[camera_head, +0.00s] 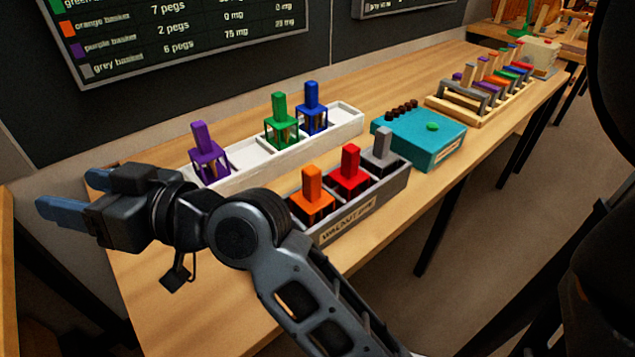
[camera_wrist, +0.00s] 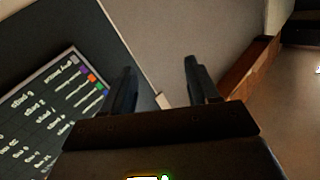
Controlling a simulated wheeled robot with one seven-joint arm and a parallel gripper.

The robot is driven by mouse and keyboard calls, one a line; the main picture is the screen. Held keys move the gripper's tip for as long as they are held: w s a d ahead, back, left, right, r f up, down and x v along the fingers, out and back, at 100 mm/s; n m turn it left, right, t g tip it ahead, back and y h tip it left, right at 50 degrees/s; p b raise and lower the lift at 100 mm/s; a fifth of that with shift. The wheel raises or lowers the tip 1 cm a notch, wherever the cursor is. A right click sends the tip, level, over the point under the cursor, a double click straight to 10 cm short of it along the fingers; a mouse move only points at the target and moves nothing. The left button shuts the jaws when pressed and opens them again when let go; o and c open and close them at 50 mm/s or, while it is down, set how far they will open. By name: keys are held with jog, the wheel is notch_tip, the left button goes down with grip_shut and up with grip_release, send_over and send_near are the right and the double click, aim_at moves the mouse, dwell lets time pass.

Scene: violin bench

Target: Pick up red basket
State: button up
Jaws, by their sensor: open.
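The red basket (camera_head: 351,177) stands in the middle of the grey tray (camera_head: 367,208), between the orange basket (camera_head: 312,196) and the grey basket (camera_head: 382,152). Its lower part is partly hidden by the tray's front wall. My gripper (camera_head: 68,194) is open and empty at the left end of the bench, well to the left of the red basket and pointing away from it. In the wrist view my gripper's two fingers (camera_wrist: 160,85) are apart with nothing between them, and no basket shows there.
A white tray (camera_head: 345,127) behind holds the purple (camera_head: 208,153), green (camera_head: 281,122) and blue (camera_head: 312,108) baskets. A teal box (camera_head: 425,148) and a wooden rack (camera_head: 459,121) stand farther right. A board (camera_head: 180,45) hangs behind. The bench front (camera_head: 200,265) is bare.

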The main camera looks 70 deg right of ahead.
jog(key=w+d+r+n+g+y, duration=0.2)
jog(key=w+d+r+n+y, duration=0.15)
jog(key=d+r+n, duration=0.2)
jog(key=n+g+h+p, duration=0.3)
jog(key=n+g+h, duration=0.35)
jog(key=g, duration=0.95)
send_over(351, 147)
jog(key=shift+n+y, duration=0.4)
jog(key=f, duration=0.9)
jog(key=shift+w+a+f, duration=0.25)
jog(key=shift+w+f, duration=0.1)
jog(key=shift+w, duration=0.05)
jog(key=shift+s+d+f, duration=0.1)
jog(key=shift+s+f, duration=0.05)
jog(key=shift+s, duration=0.2)
jog(key=shift+f, duration=0.35)
jog(key=shift+s+d+f+p, duration=0.1)
jog(key=shift+f+p, duration=0.05)
jog(key=shift+f, duration=1.6)
jog(key=shift+s+f+p, duration=0.1)
jog(key=shift+f+p, duration=0.05)
jog(key=shift+f, duration=1.55)
jog(key=shift+w, duration=0.1)
grip_shut()
jog(key=shift+r, duration=0.1)
